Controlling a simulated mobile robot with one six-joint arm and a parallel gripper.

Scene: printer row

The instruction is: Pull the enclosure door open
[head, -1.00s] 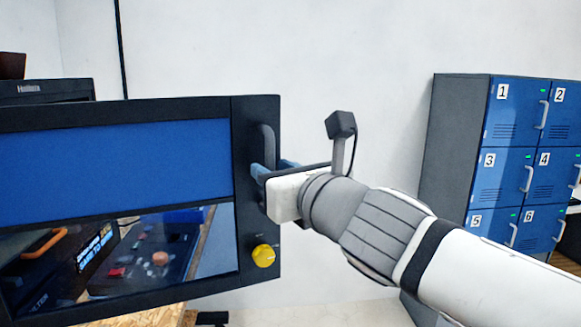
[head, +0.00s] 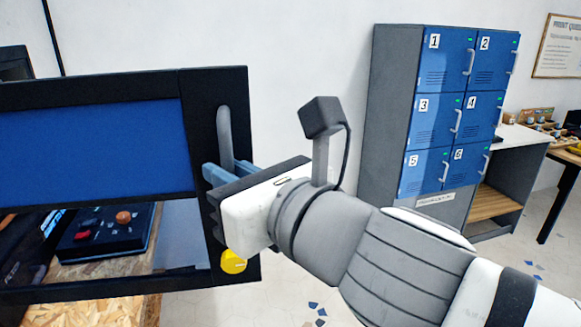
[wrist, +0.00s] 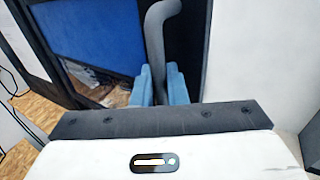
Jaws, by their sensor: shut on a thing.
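The enclosure door (head: 90,145) fills the left of the head view, a black frame with a blue upper panel and a clear lower window. Its grey bar handle (head: 224,135) stands upright near the right edge. A yellow knob (head: 233,262) sits below it. My gripper (head: 220,174) is shut on the handle, its blue fingers at the handle's lower part. In the wrist view the handle (wrist: 157,45) runs down between the two blue fingers (wrist: 160,86). The handle's lower end is hidden by my gripper.
Through the window a dark device (head: 105,232) with red parts shows on a chipboard top (head: 115,312). Blue numbered lockers (head: 445,110) stand at the back right, with a shelf desk (head: 510,180) beside them. Floor between is open, with a few scraps.

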